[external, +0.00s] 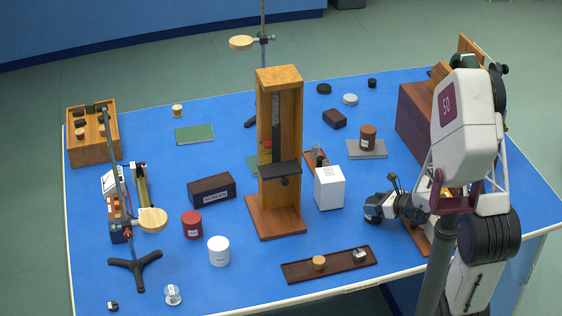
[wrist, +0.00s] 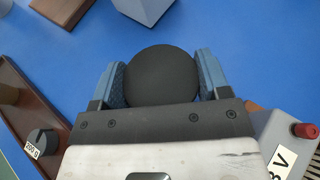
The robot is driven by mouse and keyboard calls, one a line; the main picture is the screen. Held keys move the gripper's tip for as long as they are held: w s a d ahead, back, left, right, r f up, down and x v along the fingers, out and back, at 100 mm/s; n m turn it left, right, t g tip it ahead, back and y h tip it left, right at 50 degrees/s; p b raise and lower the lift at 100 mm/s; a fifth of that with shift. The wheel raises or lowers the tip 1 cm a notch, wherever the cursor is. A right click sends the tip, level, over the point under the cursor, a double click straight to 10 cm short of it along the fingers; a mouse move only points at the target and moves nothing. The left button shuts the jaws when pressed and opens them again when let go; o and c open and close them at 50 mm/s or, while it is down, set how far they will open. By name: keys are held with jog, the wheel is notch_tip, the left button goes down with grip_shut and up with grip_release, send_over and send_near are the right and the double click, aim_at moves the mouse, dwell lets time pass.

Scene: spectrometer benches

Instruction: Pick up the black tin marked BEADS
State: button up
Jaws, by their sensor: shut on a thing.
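My gripper (wrist: 163,82) is shut around a round black tin (wrist: 162,70), with one blue finger pad against each side. The wrist view looks down on its plain dark lid. No BEADS marking shows from here. In the external view my gripper (external: 385,207) is low over the right front of the table, right of the white box. A dark shape shows at its fingers there, but I cannot tell tin from fingers. I cannot tell whether the tin touches the table.
The white box (external: 329,188) and the wooden column stand (external: 279,140) are left of my gripper. A brown tray (external: 328,266) with small weights lies in front. A grey box with a red terminal (wrist: 292,140) is close on the right in the wrist view.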

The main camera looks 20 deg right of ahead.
aim_at(375, 202)
jog(key=shift+r, duration=0.15)
jog(key=shift+r, duration=0.8)
jog(key=shift+s+r, duration=0.15)
jog(key=shift+r, duration=0.7)
jog(key=s+r, duration=0.1)
jog(key=s, duration=1.4)
jog(key=shift+s+d+r, duration=0.15)
jog(key=shift+s+d, duration=0.15)
jog(key=shift+d, duration=0.15)
jog(key=shift+w, duration=0.1)
